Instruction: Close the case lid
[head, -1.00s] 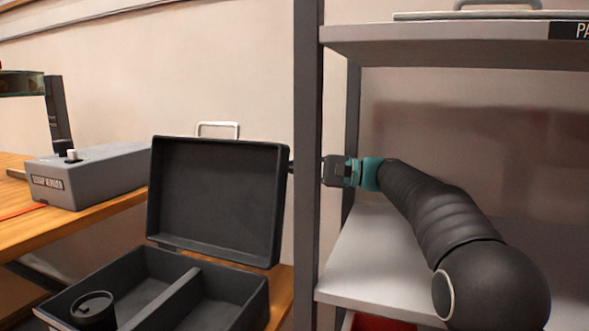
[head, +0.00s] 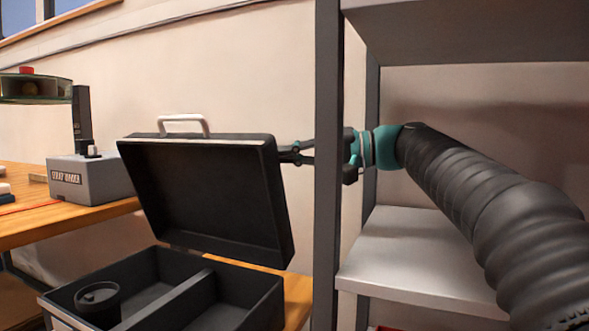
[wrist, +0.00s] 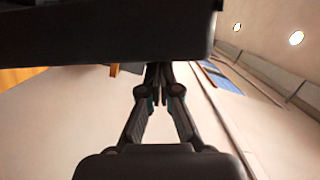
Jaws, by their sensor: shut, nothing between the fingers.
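The black case stands open on the wooden bench. Its lid (head: 200,190) is raised and leans forward over the base (head: 240,300), with a light handle (head: 184,122) on its top edge. The base has a divider and a black cylindrical item (head: 98,300) in its left compartment. My gripper (head: 284,152) is at the upper right edge of the lid, its fingertips partly hidden behind it. In the wrist view my gripper (wrist: 158,70) shows its fingers together and empty, with the dark lid (wrist: 100,35) right at the tips. I cannot tell whether they touch.
A shelf post (head: 328,180) stands between the case and my arm, and my arm reaches past behind it. A grey shelf (head: 410,250) lies below my arm. A grey laser marker box (head: 85,185) sits on the bench (head: 50,228) at the left.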

